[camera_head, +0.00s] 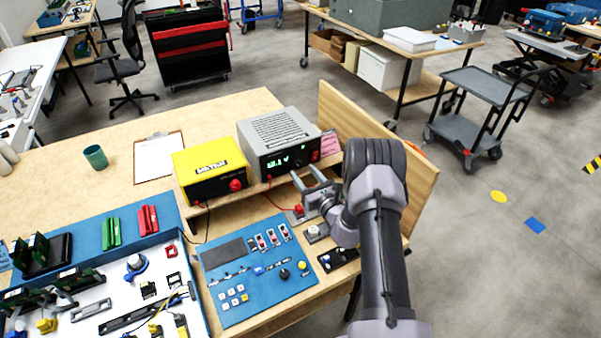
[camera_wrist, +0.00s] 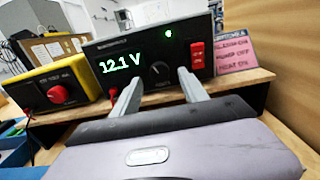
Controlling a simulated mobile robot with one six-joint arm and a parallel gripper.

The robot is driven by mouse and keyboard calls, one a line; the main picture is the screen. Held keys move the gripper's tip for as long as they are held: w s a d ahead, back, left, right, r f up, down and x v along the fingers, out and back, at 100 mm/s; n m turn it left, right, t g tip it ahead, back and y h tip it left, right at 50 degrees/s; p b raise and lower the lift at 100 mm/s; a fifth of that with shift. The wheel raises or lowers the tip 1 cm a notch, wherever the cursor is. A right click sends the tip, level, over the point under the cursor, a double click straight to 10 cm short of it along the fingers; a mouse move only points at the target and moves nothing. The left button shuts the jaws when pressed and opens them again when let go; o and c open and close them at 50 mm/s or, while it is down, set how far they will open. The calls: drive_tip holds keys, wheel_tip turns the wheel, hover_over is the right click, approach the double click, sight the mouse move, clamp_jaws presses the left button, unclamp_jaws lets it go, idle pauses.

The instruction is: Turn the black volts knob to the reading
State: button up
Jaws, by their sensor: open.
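The grey power supply (camera_head: 282,139) stands on a wooden shelf at the back of the bench. It also shows in the wrist view (camera_wrist: 100,50), where its green display (camera_wrist: 120,62) reads 12.1 V. The black volts knob (camera_wrist: 158,70) is on its front face, right of the display, with a light pointer mark. My gripper (camera_head: 304,172) is in front of the supply. In the wrist view my gripper (camera_wrist: 160,76) is open, with one finger on each side of the knob in the picture. I see no contact, and the jaws look empty.
A red switch (camera_wrist: 196,55) is right of the knob. A pink note (camera_wrist: 247,48) stands beside the supply; its text is too blurred to read surely. A yellow meter (camera_head: 210,168) stands on the left. A wooden panel (camera_head: 335,110) closes the right side.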

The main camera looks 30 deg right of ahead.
sight(297, 164)
drive_tip(key=shift+w, duration=1.25)
drive_tip(key=shift+a, duration=0.1)
clamp_jaws()
drive_tip(key=shift+m, duration=0.3)
drive_tip(key=m, duration=0.4)
drive_tip(key=shift+m, duration=0.3)
drive_tip(key=m+p, duration=0.1)
drive_tip(key=m, duration=0.4)
drive_tip(key=shift+r, duration=0.1)
drive_tip(key=m+p, duration=0.1)
drive_tip(key=m, duration=0.4)
drive_tip(key=shift+m, duration=0.4)
drive_tip(key=m, duration=0.5)
drive_tip(key=shift+p, duration=0.3)
